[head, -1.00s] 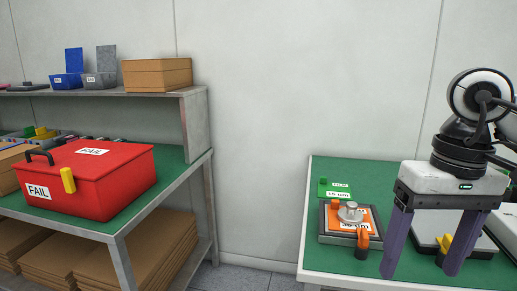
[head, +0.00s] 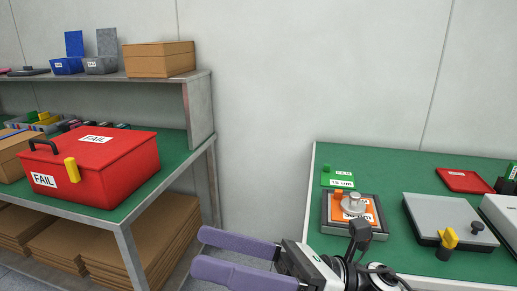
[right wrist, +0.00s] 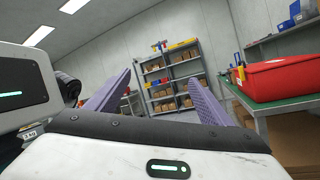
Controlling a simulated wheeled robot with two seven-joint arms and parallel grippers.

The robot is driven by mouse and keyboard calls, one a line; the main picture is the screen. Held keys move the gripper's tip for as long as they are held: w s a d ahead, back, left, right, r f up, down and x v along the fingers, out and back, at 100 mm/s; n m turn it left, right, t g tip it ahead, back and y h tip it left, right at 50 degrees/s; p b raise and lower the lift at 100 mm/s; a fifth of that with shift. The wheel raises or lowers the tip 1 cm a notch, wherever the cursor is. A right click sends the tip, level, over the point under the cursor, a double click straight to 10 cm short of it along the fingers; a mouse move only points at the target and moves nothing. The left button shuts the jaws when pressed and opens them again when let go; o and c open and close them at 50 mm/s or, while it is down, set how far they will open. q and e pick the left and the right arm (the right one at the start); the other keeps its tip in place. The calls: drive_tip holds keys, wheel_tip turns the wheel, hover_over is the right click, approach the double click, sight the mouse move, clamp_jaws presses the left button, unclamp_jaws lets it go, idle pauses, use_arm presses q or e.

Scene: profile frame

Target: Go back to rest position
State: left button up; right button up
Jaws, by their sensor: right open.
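My right gripper (head: 236,257) is low in the middle of the head view, in front of the right table's left edge. Its two purple fingers point left and are apart, with nothing between them. In the right wrist view the fingers (right wrist: 158,92) also stand apart and empty, with shelves far behind them. My left gripper is not visible in the head view. A white and black body with a green light, which may be part of my own body, shows at the left of the right wrist view.
The right green table (head: 400,165) holds an orange plate fixture (head: 330,215), a grey box (head: 425,212), a green card (head: 337,182) and a red plate (head: 465,181). The left bench (head: 175,150) holds a red FAIL box (head: 125,160). Bare floor and wall lie between them.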

drive_tip(key=w+d+f+m+t+h+p, duration=0.1)
drive_tip(key=w+d+f+m+t+h, duration=0.25)
drive_tip(key=m+t, duration=0.65)
drive_tip(key=w+d+f+m+t+h, duration=0.35)
drive_tip(key=w+f+m+t, duration=0.2)
drive_tip(key=m, duration=0.85)
drive_tip(key=s+d+f+m+h, duration=0.1)
drive_tip(key=d+f+m+h, duration=0.5)
drive_tip(key=f+m, duration=0.45)
drive_tip(key=s+d+f+m+g+h, duration=0.2)
drive_tip(key=s+f+m, duration=0.2)
drive_tip(key=s+f, duration=0.2)
drive_tip(key=s+d+f+m+g+h+p, duration=0.1)
drive_tip(key=s+d+f+m+g+h, duration=0.1)
drive_tip(key=f, duration=0.7)
drive_tip(key=s+d+f+m+g+h, duration=0.2)
drive_tip(key=s+f+m, duration=0.4)
drive_tip(key=s, duration=0.3)
drive_tip(key=shift+s+d+f+g+h+p, duration=0.3)
drive_tip(key=shift+d+f+g, duration=0.15)
drive_tip(key=shift+d+f, duration=0.3)
drive_tip(key=shift+r, duration=0.1)
